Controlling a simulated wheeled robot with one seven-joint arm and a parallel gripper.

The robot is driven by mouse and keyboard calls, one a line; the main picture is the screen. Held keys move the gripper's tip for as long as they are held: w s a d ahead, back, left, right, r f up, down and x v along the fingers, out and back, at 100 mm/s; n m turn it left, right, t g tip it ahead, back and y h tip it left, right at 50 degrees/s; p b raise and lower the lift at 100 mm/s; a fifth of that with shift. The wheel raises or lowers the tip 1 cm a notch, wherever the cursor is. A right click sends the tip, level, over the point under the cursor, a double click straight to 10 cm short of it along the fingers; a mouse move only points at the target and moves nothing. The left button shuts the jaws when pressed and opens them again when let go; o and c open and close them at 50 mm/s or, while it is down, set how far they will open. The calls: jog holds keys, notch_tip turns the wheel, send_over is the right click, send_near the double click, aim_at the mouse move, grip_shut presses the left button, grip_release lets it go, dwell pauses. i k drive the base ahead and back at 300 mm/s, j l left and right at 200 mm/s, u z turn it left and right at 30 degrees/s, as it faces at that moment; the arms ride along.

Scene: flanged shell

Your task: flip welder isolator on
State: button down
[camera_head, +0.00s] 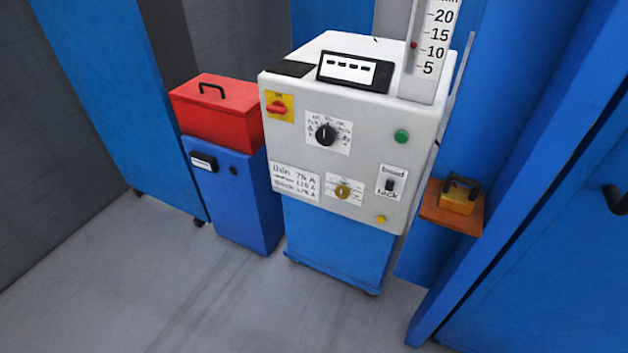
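A light grey welder cabinet (252,166) stands on a blue base in the middle of the view. A red switch handle on a yellow plate (278,107), which looks like the isolator, sits at the upper left of its front panel. The red handle lies roughly sideways, slightly tilted. Small dark lettering above it is too small to read surely. Nothing touches the switch. My gripper is not in view.
A red toolbox (215,115) stands left; an orange shelf (432,213) juts out right. The floor (225,310) in front is clear.

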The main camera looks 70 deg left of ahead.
aim_at(277, 107)
jog(key=k+u, duration=0.1)
jog(key=u, duration=1.7)
jog(key=i+j+u, duration=0.15)
jog(key=i+j, duration=0.65)
jog(key=i, duration=0.1)
